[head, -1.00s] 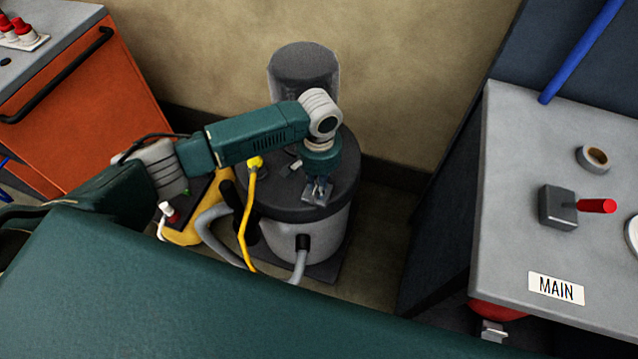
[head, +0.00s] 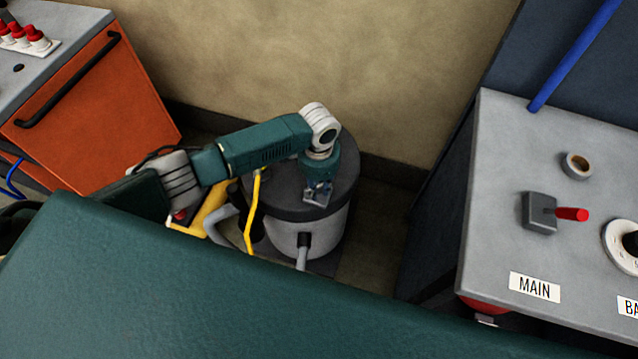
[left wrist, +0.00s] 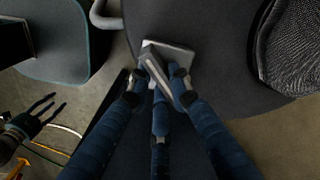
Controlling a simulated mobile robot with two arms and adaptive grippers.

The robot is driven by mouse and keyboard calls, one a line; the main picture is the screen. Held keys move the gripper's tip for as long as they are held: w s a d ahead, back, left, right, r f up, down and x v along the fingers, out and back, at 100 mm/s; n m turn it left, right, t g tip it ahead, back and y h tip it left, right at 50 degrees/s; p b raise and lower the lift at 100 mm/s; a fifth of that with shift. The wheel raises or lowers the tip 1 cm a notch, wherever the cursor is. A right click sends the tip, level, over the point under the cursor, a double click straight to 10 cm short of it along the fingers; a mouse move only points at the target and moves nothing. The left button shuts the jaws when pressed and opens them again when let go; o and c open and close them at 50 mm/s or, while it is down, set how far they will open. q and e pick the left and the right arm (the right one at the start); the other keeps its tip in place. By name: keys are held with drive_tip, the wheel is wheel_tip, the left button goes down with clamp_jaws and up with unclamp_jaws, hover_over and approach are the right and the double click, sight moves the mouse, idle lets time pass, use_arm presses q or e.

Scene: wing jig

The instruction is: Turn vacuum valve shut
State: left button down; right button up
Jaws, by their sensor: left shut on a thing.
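The vacuum valve's grey lever (left wrist: 157,68) shows in the left wrist view, on a light grey plate on a dark round lid. My left gripper (head: 318,190) reaches down over the front of the lid in the head view. In the left wrist view its blue fingers (left wrist: 160,85) are shut around the lever and touch it on both sides. The fingers hide part of the lever. The lid (head: 290,205) tops a light grey drum (head: 305,238) on the floor.
A yellow hose (head: 250,210) and a grey hose (head: 303,258) run beside the drum. A grey bench (head: 500,190) with a red-handled switch (head: 570,214) and MAIN label stands right. An orange cabinet (head: 95,110) stands left. A dark meshed round thing (left wrist: 292,50) is close right in the wrist view.

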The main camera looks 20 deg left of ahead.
sight(318, 188)
use_arm(q)
drive_tip(key=m+p, duration=0.1)
drive_tip(key=m, duration=0.3)
drive_tip(key=shift+r+m, duration=0.1)
drive_tip(key=shift+m, duration=0.2)
drive_tip(key=m, duration=0.4)
drive_tip(key=shift+a, duration=0.1)
drive_tip(key=shift+m, duration=0.3)
drive_tip(key=c, duration=1.6)
unclamp_jaws()
drive_tip(key=shift+o, duration=0.2)
wheel_tip(318, 188, up, 12)
